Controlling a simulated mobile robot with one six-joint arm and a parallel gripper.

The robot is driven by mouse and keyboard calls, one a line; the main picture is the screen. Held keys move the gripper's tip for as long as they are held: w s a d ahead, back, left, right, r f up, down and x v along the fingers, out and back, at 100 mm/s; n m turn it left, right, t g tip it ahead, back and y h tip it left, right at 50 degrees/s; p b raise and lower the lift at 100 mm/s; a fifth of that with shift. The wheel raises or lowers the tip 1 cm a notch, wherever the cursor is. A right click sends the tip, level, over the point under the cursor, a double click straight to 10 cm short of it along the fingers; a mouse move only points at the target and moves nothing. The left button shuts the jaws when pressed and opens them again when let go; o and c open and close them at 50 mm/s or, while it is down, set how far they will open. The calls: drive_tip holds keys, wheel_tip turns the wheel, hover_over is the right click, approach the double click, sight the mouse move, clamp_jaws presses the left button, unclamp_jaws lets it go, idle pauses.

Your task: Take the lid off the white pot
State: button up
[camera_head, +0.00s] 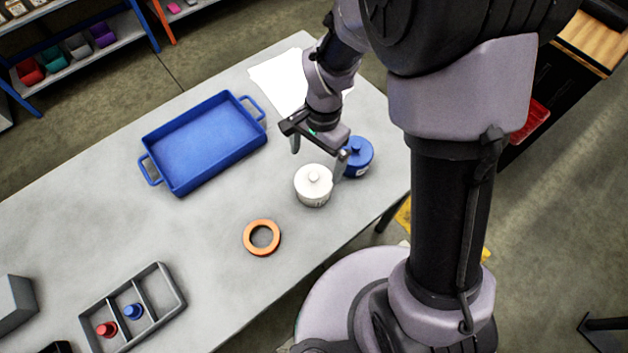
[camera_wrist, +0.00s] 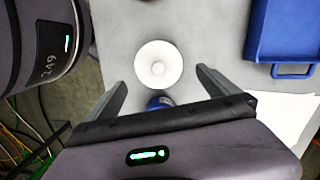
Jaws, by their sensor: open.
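The white pot (camera_head: 313,193) stands upright on the grey table. Its round white lid with a small knob (camera_head: 314,177) is on it. In the wrist view the lid (camera_wrist: 158,66) shows from above, just beyond the fingertips and roughly midway between them. My gripper (camera_head: 318,160) is open and empty, above and slightly behind the white pot. It also shows in the wrist view (camera_wrist: 158,78). A blue pot with a blue lid (camera_head: 356,157) stands close behind and right of the white pot, partly behind a finger. In the wrist view most of the blue pot (camera_wrist: 160,102) is hidden by my gripper.
A blue tray (camera_head: 170,185) lies on the table (camera_head: 75,228) to the left. An orange ring (camera_head: 262,237) lies in front of the white pot. A grey divided box (camera_head: 172,290) holds a red and a blue piece. White paper (camera_head: 280,80) lies behind. The table between tray and ring is clear.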

sight(314, 176)
drive_tip(key=f+b, duration=0.1)
drive_tip(key=f, duration=0.1)
drive_tip(key=f+b, duration=0.1)
drive_tip(key=f, duration=0.1)
drive_tip(key=s+f+b, duration=0.1)
drive_tip(key=f, duration=0.1)
drive_tip(key=shift+a+f, duration=0.25)
drive_tip(key=shift+a, duration=0.05)
drive_tip(key=shift+r, duration=0.1)
drive_tip(key=shift+c, duration=0.9)
drive_tip(key=c, duration=1)
drive_tip(key=shift+r, duration=0.15)
